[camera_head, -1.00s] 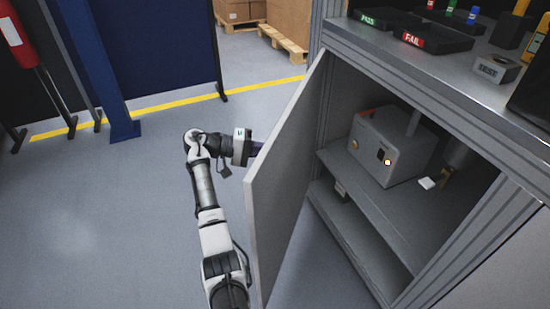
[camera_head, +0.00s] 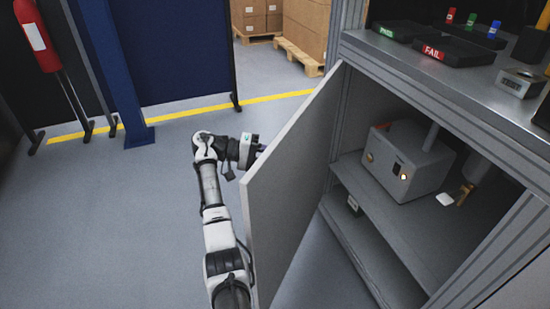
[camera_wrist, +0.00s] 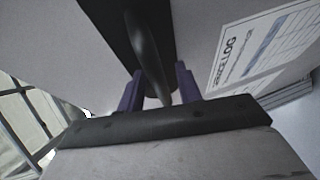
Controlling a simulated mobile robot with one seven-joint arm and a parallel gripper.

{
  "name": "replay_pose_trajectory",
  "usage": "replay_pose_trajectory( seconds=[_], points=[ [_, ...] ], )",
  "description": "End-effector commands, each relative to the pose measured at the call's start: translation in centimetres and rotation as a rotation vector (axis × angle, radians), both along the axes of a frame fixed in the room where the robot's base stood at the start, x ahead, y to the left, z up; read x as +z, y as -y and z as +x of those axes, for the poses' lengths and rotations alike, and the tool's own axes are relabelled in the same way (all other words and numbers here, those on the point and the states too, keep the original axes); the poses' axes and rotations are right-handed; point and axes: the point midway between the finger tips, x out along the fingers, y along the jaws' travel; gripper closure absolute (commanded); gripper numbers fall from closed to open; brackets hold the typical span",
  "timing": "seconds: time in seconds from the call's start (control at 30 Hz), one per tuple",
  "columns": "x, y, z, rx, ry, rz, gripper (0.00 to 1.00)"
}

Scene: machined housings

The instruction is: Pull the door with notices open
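The grey cabinet door (camera_head: 290,185) stands wide open, hinged at the cabinet's left side. Its inner face shows in the head view. In the wrist view its outer face carries a white sheet with a printed table, headed "LOG" (camera_wrist: 265,45), and a dark handle (camera_wrist: 147,45) on a black plate. My gripper (camera_wrist: 158,88) has its purple fingers on both sides of the handle and appears shut on it. In the head view my arm reaches along the door's outer side; the fingertips and handle are hidden behind the door.
The open cabinet (camera_head: 345,130) holds a grey box (camera_head: 405,160) on its shelf. Trays marked PASS and FAIL (camera_head: 455,50) lie on the worktop. Blue partitions (camera_head: 170,50), a red extinguisher (camera_head: 36,35) and pallets (camera_head: 300,58) stand behind. The floor left of my arm is clear.

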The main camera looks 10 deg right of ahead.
Motion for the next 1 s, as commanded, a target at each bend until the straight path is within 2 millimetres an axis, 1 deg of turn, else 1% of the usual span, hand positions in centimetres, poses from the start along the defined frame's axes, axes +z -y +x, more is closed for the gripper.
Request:
replay_pose_trajectory(
  seconds=[0.27, 0.37, 0.47, 0.7, 0.9, 1.0],
  points=[
    [0.0, 0.0, 0.0, 0.0, 0.0, 0.0, 0.64],
    [0.1, -0.5, 0.1, 0.001, 0.001, 0.0, 0.64],
    [0.3, -1.8, 0.5, 0.003, 0.001, -0.001, 0.64],
    [1.4, -7.0, 1.6, 0.003, 0.0, 0.003, 0.64],
    [2.1, -10.8, 2.3, 0.005, -0.001, 0.004, 0.64],
    [2.3, -11.6, 2.5, -0.002, -0.001, 0.002, 0.64]
  ],
)
